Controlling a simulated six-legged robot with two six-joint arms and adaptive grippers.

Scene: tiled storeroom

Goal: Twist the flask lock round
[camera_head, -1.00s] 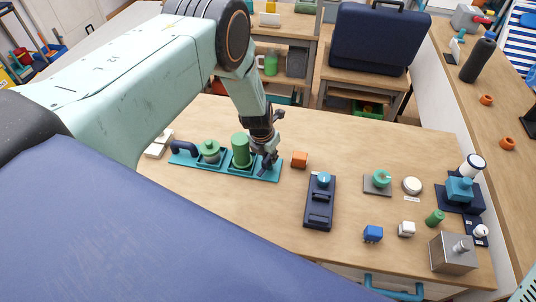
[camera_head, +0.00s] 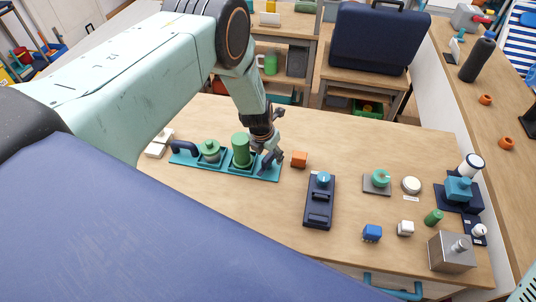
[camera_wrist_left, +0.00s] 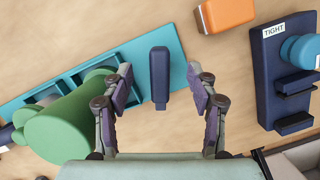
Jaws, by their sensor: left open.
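A teal base (camera_head: 215,167) on the wooden table carries a dark navy arched handle, a green knobbed piece (camera_head: 209,151) and a tall green cylinder (camera_head: 240,150). A navy bar, apparently the flask lock (camera_wrist_left: 160,78), lies near the base's right end in the wrist view. My left gripper (camera_head: 271,164) is open above that end, pointing down. In the wrist view its two fingers (camera_wrist_left: 161,90) stand on either side of the bar, with gaps visible on both sides. In the head view the gripper largely hides the bar. My right gripper is not in view.
An orange block (camera_head: 299,159) sits just right of the base. A navy panel (camera_head: 318,214) with a blue knob stands further right; its label reads "TIGHT" in the wrist view (camera_wrist_left: 274,29). Several small fixtures fill the table's right side. The front middle is bare.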

